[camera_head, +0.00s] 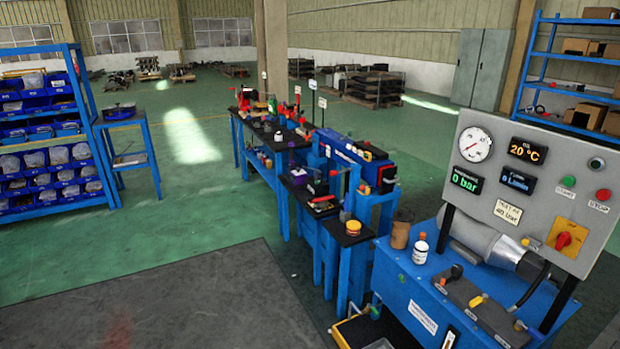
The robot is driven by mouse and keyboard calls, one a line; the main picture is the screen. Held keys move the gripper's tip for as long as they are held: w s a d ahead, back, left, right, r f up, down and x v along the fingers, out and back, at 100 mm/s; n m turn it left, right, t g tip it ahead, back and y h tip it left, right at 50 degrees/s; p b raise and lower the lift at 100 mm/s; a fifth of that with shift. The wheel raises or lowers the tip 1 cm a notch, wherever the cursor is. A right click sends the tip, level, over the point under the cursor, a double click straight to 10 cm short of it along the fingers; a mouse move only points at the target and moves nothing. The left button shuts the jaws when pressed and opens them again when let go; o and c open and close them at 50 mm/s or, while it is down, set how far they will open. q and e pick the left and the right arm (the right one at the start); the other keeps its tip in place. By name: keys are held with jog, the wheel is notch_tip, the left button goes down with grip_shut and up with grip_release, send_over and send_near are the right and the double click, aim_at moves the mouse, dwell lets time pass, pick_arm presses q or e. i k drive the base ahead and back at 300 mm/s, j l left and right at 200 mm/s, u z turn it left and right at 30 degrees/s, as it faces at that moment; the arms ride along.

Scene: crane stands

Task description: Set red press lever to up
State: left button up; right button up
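I cannot make out for certain which part is the red press lever. Small red upright parts (297,93) stand at the back of the far workbench, too small to tell their position. A red machine (245,98) sits at that bench's far end. A red handle on a yellow plate (565,241) is on the grey control panel (482,185) at the right. A blue machine (345,154) stands mid-row, with a red part (387,174) at its near end. Neither of my grippers is in view.
A blue test bench (400,285) with a white bottle (420,248) stands at the near right. Blue bin shelves (45,150) and a small blue table (125,135) stand at the left. The green floor (190,215) between is clear, with a dark mat (170,300) in front.

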aim_at(323, 200)
jog(key=i+j+z, duration=0.15)
jog(key=i, duration=0.9)
jog(key=i+j+z, duration=0.1)
jog(key=i, duration=0.4)
jog(key=i+j+z, duration=0.15)
jog(key=i+j, duration=0.15)
jog(key=i, duration=0.15)
jog(key=i+j+z, duration=0.1)
jog(key=i+j, duration=0.15)
jog(key=i, duration=0.25)
jog(key=i+j+z, duration=0.15)
jog(key=i+j, duration=0.15)
jog(key=i, duration=0.15)
